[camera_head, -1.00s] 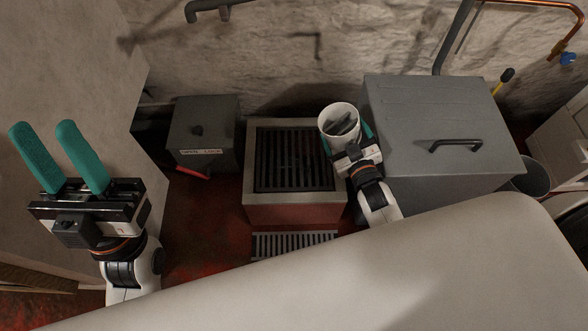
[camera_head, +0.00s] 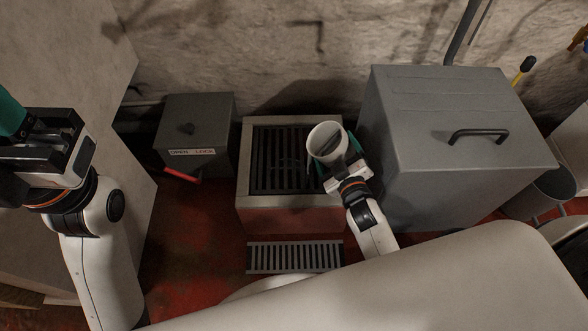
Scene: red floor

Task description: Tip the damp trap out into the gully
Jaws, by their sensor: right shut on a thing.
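The damp trap is a white round tub (camera_head: 313,149) above the right side of the gully. Its open mouth faces up, leaning a little left, and something dark grey shows inside. My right gripper (camera_head: 345,158) is shut on the tub from its right side, and its teal fingers are partly hidden. The gully is a square pit with a pale rim (camera_head: 262,121) and a dark barred grate (camera_head: 272,160). My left gripper (camera_head: 12,115) is at the left edge, away from both. Only part of it is in frame, with one teal finger showing.
A large grey lidded box (camera_head: 440,130) stands right of the gully. A smaller grey box with a label (camera_head: 192,152) and red handle (camera_head: 181,175) stands left. A slotted floor grate (camera_head: 294,257) lies in front. Red floor (camera_head: 195,235) is clear at front left.

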